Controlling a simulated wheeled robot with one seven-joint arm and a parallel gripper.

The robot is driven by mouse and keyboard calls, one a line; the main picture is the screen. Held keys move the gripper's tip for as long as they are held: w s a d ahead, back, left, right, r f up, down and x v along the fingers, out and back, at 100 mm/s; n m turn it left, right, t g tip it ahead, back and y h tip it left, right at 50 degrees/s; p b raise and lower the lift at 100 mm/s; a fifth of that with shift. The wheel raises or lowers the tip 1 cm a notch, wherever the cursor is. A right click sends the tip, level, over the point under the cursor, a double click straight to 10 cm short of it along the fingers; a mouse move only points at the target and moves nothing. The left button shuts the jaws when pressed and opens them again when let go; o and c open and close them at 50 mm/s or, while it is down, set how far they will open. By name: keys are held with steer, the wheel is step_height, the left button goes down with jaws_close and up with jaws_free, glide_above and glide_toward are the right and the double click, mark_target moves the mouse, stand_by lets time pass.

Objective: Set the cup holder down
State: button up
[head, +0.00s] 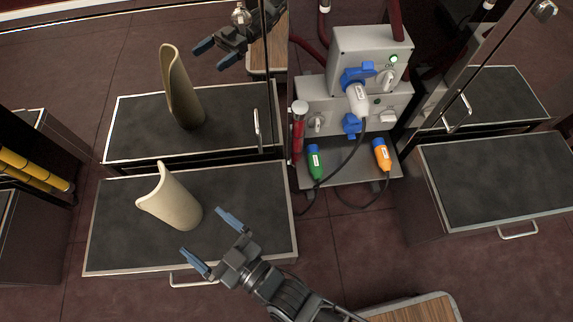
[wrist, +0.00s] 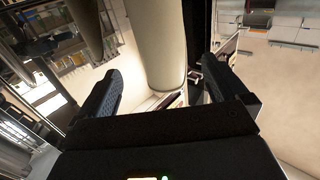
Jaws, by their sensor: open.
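The cup holder (head: 178,203) is a cream tube with a slanted, cut-away top. In the head view it stands upright on the dark top of a low cabinet (head: 245,190), left of centre. My gripper (head: 212,240) is open and empty just in front and to the right of it, its blue fingers apart from it. In the wrist view the cup holder (wrist: 158,40) rises beyond and between the two open fingers, and I see no finger touching it. Its lower back side is hidden.
A mirror-like panel behind the cabinet reflects the cup holder (head: 182,95) and my gripper. A grey socket unit (head: 350,110) with blue, green and orange plugs stands to the right, cables hanging. Another dark-topped cabinet (head: 495,180) is at right. Its top is clear.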

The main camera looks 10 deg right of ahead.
steer(key=s+d+r+m+t+h, duration=0.1)
steer(key=s+d+r+m+h, duration=0.2)
steer(key=d, duration=0.8)
steer(key=s+d+r+m+t+h, duration=0.1)
steer(key=s+d+r+h, duration=0.2)
steer(key=d, duration=0.7)
steer(key=s+d+r+m+h, duration=0.4)
steer(key=s+d+r+h, duration=0.2)
steer(key=s+d+r, duration=0.6)
step_height(320, 180, up, 4)
steer(key=shift+s+d+g, duration=0.3)
steer(key=shift+s+d, duration=0.05)
steer(key=shift+s, duration=0.1)
